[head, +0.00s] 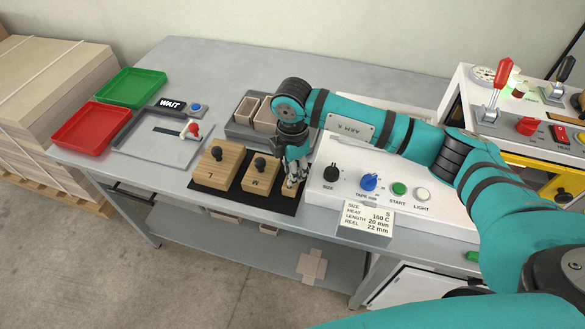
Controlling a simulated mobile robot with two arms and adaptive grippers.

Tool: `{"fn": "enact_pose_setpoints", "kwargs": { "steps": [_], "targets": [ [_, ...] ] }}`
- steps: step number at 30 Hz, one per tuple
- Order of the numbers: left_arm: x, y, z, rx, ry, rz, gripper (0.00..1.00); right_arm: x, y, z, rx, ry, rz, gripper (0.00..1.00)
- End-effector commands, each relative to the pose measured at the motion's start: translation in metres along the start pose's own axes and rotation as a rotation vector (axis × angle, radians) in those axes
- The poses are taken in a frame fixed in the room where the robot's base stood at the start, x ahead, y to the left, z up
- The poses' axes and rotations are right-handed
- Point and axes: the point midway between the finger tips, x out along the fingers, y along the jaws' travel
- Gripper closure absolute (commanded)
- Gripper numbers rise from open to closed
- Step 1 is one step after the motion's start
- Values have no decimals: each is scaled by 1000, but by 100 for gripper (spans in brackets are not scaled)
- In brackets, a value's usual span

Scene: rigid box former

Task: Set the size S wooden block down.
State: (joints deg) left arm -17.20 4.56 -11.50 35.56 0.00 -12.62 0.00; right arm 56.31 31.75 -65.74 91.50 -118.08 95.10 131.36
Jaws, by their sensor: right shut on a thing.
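My right gripper (293,174) points down at the right end of a black mat (247,201). It is shut on the size S wooden block (289,193), of which only a small part shows below the fingers. The rest of that block is hidden, and I cannot tell whether it touches the mat. The L block (212,177) and the M block (259,181), both wooden with black knobs, stand on the mat to the left. My left gripper is not in view.
A control panel (318,186) with knobs and buttons is close to the right of the gripper. A grey tray with boxes (243,129) is behind. Red (88,127) and green (133,87) trays are at left. The back of the table is clear.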

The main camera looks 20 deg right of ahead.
Motion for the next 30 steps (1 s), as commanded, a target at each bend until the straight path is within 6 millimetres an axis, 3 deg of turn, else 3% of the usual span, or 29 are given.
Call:
{"fn": "enact_pose_setpoints", "kwargs": {
  "steps": [2,3,5,17,30],
  "targets": [
    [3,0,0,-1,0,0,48,4,0,0,0,0,0,100],
    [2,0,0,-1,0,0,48,3,0,0,0,0,0,74],
    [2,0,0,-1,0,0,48,3,0,0,0,0,0,66],
    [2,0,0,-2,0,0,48,-7,1,0,1,0,2,66],
    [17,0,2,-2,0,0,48,-95,1,0,-1,-1,4,66]
  ]
}}
